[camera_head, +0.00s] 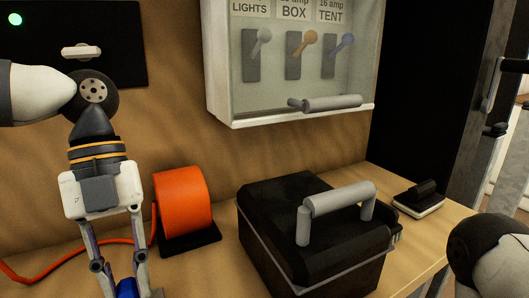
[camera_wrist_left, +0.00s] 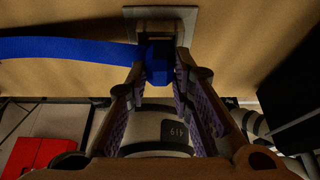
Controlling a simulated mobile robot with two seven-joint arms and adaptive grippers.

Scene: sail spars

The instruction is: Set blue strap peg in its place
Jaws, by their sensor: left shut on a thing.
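My left gripper (camera_head: 125,284) points down at the lower left of the head view, left of the orange reel. It is shut on the blue strap peg (camera_head: 127,289), which the bottom edge partly cuts off. In the left wrist view the fingers (camera_wrist_left: 160,75) hold the blue peg (camera_wrist_left: 158,62) from both sides. A blue strap (camera_wrist_left: 70,49) runs from it to the left. Just beyond the peg is a pale square plate (camera_wrist_left: 190,22) with a dark recess; I cannot tell whether the peg touches it. My right gripper is out of view; only part of that arm shows.
An orange reel (camera_head: 183,199) with an orange cable and a black box (camera_head: 290,220) with a grey handle stand right of my left gripper. A glazed switch cabinet (camera_head: 370,112) hangs above. A red object (camera_wrist_left: 38,152) shows low in the left wrist view.

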